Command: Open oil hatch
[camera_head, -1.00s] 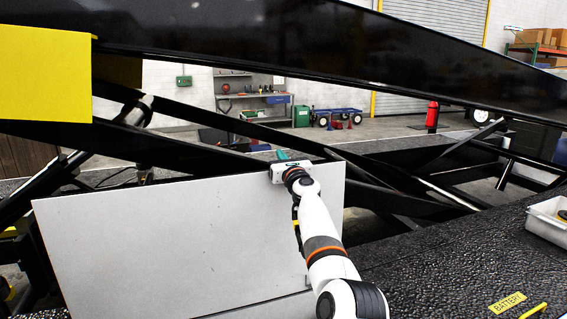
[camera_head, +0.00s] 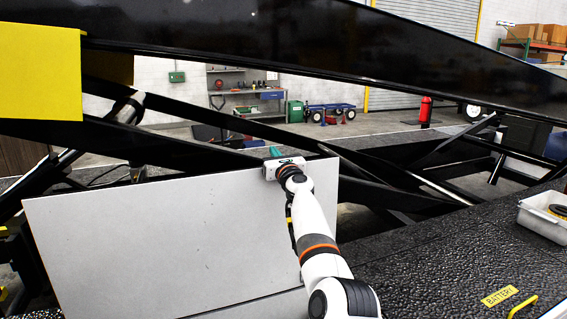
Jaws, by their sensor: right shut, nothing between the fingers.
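The hatch panel (camera_head: 150,245) is a large light-grey flat plate standing at the lower left of the head view, its top edge sloping slightly up to the right. My right gripper (camera_head: 274,153) is at the panel's top edge, near its right corner. The gripper is shut with nothing between its fingers. Its fingertips point away from me, and the wrist hides most of them, so I cannot tell whether they touch the panel. My left gripper is not in view.
A long black beam (camera_head: 300,45) crosses above, with black struts behind the panel. A dark textured deck (camera_head: 430,260) lies at right, bearing a yellow BATTERY label (camera_head: 501,297), a yellow handle (camera_head: 522,306) and a white bin (camera_head: 545,215). A workbench (camera_head: 245,105) stands far behind.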

